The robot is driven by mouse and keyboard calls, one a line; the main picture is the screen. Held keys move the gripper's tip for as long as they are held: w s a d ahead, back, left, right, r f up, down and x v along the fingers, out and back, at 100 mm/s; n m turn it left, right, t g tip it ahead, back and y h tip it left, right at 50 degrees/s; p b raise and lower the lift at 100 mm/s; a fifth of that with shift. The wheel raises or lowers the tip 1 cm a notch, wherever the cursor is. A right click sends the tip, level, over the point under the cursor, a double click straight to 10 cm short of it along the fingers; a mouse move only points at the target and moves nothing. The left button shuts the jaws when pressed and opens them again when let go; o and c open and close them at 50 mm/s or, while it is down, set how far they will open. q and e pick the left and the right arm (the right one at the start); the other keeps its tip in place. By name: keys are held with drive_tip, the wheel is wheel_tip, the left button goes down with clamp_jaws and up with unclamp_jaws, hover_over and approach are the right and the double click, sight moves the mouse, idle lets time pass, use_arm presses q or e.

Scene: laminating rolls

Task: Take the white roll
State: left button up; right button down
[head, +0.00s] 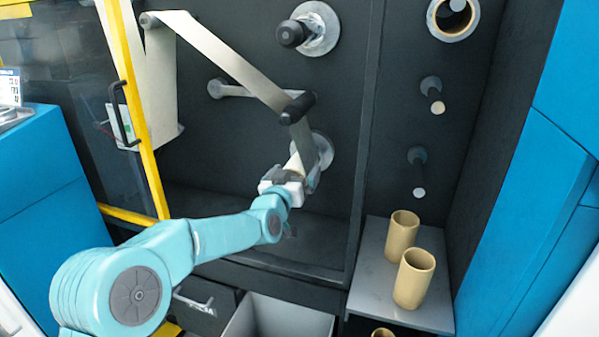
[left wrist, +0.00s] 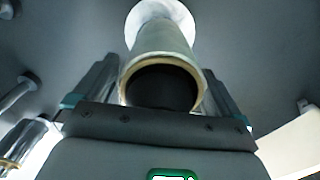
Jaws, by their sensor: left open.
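My left gripper (head: 304,172) is open in front of a pale roll (left wrist: 165,55) on the lower spindle of the dark panel. In the left wrist view the roll points end-on at me, with a tan rim around a dark hollow. One finger of my gripper (left wrist: 162,82) is on each side of it; I cannot tell whether they touch it. In the head view my gripper mostly hides this roll. Another roll, a whitish ring with a tan core (head: 453,18), hangs on a spindle at the top right. My right gripper is not in view.
A pale web (head: 220,55) runs over black rollers (head: 298,108) close above my gripper. Two tan cores (head: 414,278) stand on a grey shelf (head: 371,288) at the right. A yellow door frame (head: 135,95) is at the left. A grey bin (head: 275,320) is below.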

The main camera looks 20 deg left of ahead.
use_arm(q)
drive_tip(key=c, duration=1.1)
drive_tip(key=shift+w+r, duration=0.1)
